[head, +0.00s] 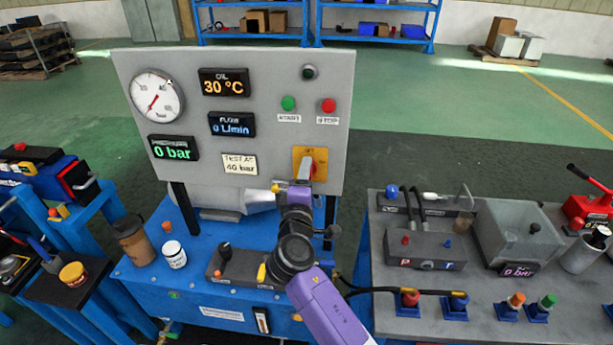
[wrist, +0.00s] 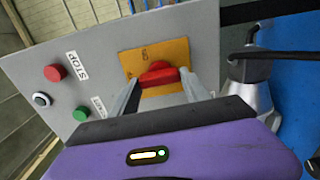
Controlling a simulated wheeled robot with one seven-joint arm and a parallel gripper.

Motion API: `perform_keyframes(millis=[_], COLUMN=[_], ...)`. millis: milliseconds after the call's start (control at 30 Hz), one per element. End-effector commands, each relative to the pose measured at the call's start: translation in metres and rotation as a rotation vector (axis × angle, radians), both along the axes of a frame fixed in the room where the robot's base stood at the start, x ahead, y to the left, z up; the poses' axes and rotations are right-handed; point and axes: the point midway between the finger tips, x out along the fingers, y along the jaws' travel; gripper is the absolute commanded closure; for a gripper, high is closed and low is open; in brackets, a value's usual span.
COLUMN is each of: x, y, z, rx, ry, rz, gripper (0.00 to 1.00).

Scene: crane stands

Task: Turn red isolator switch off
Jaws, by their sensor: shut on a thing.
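The red isolator switch (head: 319,161) sits on a yellow-orange plate (head: 299,153) at the lower right of the grey panel (head: 270,150). In the wrist view the red handle (wrist: 158,74) shows between the two fingers, in front of the yellow plate (wrist: 173,50). My gripper (wrist: 160,88) is shut on the handle, one finger on each side. In the head view my purple arm reaches up to the panel, and my gripper (head: 304,172) hides part of the switch. The plate's markings are too small to read clearly.
A green START button (head: 288,103) and a red STOP button (head: 328,105) sit above the switch. A white jar (head: 174,254) and a brown cup (head: 134,241) stand on the blue bench at left. A grey table (head: 400,290) with hoses and fittings stands at right.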

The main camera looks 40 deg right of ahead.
Motion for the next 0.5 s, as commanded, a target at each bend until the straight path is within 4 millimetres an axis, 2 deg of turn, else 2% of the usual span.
perform_keyframes(millis=[100, 133, 233, 500], x=[0.0004, 0.0004, 0.0003, 0.0001], y=[0.0013, 0.0013, 0.0012, 0.0005], z=[-0.0014, -0.0014, -0.0013, -0.0005], rx=[-0.002, -0.002, -0.001, -0.001], ry=[0.004, 0.004, 0.003, 0.001], rz=[0.003, 0.003, 0.002, 0.001], gripper=[0.86, 0.42, 0.24, 0.24])
